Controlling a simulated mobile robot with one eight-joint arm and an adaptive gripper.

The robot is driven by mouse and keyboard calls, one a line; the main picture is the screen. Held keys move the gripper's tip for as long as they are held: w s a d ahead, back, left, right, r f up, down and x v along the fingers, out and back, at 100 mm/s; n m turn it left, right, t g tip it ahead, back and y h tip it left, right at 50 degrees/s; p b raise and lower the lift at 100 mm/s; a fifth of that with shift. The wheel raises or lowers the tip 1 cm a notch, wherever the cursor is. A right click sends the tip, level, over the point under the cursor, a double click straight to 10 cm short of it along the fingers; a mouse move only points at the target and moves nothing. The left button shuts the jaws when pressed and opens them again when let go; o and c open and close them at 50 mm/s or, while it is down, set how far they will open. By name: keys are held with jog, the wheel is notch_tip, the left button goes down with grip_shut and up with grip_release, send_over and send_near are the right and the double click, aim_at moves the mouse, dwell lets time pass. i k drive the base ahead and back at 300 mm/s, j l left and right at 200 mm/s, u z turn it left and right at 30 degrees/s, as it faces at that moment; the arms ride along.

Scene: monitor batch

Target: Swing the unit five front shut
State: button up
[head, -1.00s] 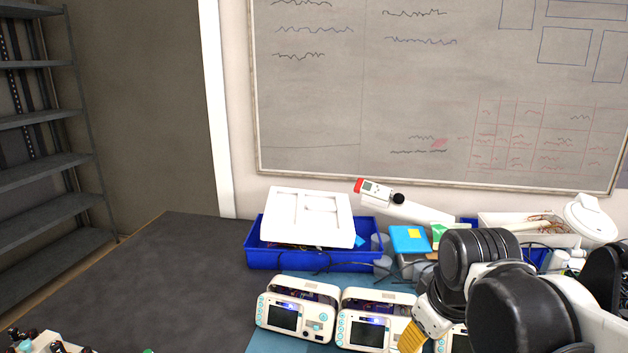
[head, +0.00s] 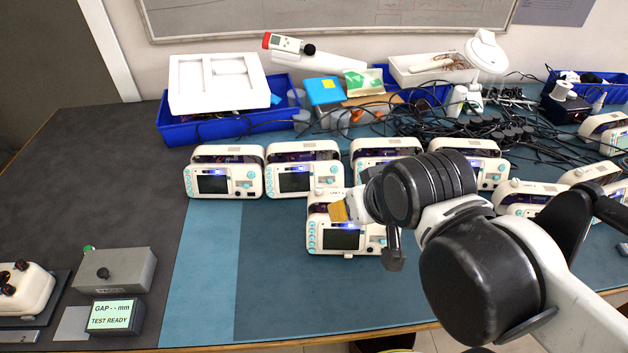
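Several white monitor units with teal buttons stand on the blue mat in the head view. The back row holds the far-left unit (head: 212,184), a second unit (head: 293,182), a third unit (head: 372,150) and a fourth unit (head: 490,165). These show dark gaps above their fronts, with the inside visible. A nearer unit (head: 340,240) stands alone in front of the row; my arm partly covers its right side. I cannot read which is unit five. My gripper (head: 393,252) is at this unit's right side, mostly hidden by my arm; contact and finger opening are unclear.
More white units (head: 530,198) stand at the right. Black cables (head: 440,118) crowd the back. A blue bin (head: 185,128) with a white foam tray is at back left. A grey gauge box (head: 115,318) reads TEST READY.

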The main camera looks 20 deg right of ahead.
aim_at(348, 239)
jog(key=k+l+z, duration=0.15)
jog(key=z, duration=0.25)
jog(key=k+l+z, duration=0.15)
jog(key=l+z, duration=0.3)
jog(key=j, duration=0.1)
